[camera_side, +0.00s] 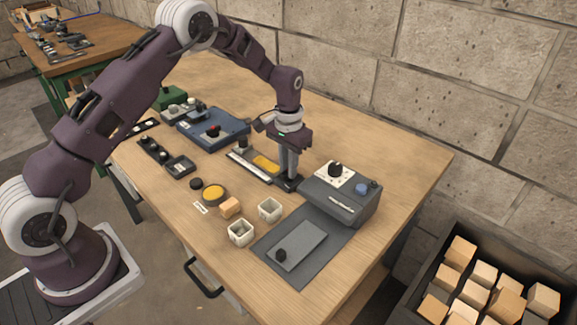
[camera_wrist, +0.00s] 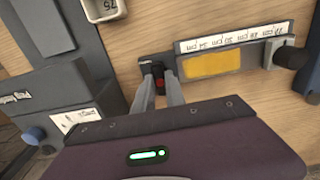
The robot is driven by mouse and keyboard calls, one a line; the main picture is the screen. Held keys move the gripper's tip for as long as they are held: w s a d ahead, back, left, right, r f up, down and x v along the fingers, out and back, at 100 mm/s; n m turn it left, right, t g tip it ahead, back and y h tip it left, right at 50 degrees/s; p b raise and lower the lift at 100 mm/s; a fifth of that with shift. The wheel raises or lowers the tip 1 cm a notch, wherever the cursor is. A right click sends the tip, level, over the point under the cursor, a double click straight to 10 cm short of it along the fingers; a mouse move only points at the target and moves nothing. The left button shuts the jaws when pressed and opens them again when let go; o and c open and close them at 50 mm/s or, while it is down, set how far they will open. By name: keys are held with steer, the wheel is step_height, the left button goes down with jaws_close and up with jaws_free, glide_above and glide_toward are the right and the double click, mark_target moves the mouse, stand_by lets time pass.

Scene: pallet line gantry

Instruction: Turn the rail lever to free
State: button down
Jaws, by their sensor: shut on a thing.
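The measuring rail (camera_wrist: 232,38) carries a printed scale and a yellow plate (camera_wrist: 212,63). In the side view the same rail (camera_side: 236,158) runs across the middle of the table. At its end nearest the grey control box, a small dark lever with a red mark (camera_wrist: 158,82) stands between my fingertips. My gripper (camera_wrist: 160,92) points down and is shut on this lever. In the side view my gripper (camera_side: 289,180) reaches down to the rail's end, and its fingers hide the lever. I cannot read which way the lever is set.
The grey control box (camera_side: 350,203) with a black knob stands close right of my gripper. A blue box (camera_side: 226,132) lies behind the rail's far end. A crate (camera_side: 415,296) holds several blocks.

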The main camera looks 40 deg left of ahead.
steer(key=shift+w+r, duration=0.1)
steer(key=c, duration=1.4)
jaws_free()
step_height(320, 180, up, 6)
steer(key=shift+r, duration=0.5)
